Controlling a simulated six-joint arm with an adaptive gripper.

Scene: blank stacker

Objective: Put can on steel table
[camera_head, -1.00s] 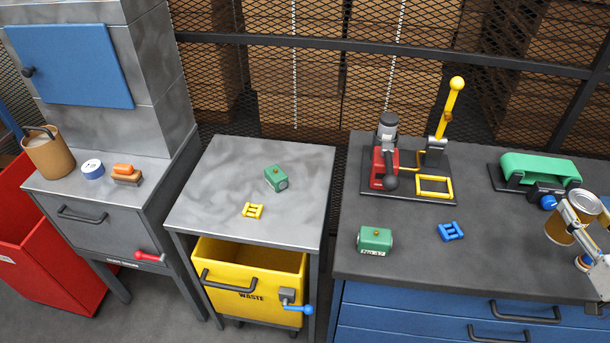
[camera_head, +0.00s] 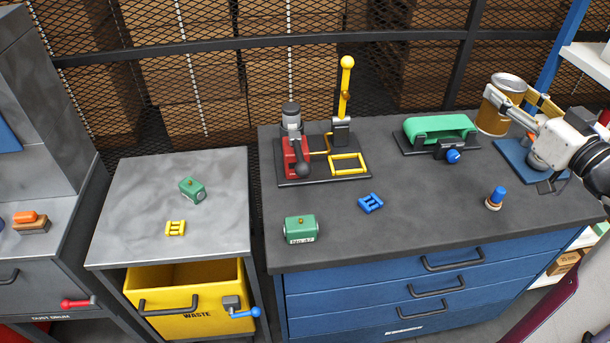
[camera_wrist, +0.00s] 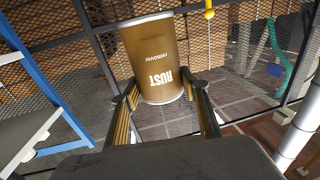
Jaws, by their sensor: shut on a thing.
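A brown can (camera_head: 500,105) with a light metal lid is at the right in the head view. In the wrist view the can (camera_wrist: 152,60) reads "RUST REMOVER", with the lettering upside down. My gripper (camera_head: 522,96) is shut on the can, one finger on each side, and holds it above the dark bench's right part. The grey steel table (camera_head: 135,215) stands left of the bench, far from the can. On it are a green box-shaped part (camera_head: 192,189) and a yellow bracket (camera_head: 175,228).
The dark bench (camera_head: 420,210) carries a red press (camera_head: 297,155), a green belt unit (camera_head: 440,129), another green part (camera_head: 300,229), a blue bracket (camera_head: 370,203) and a blue-topped item (camera_head: 495,197).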

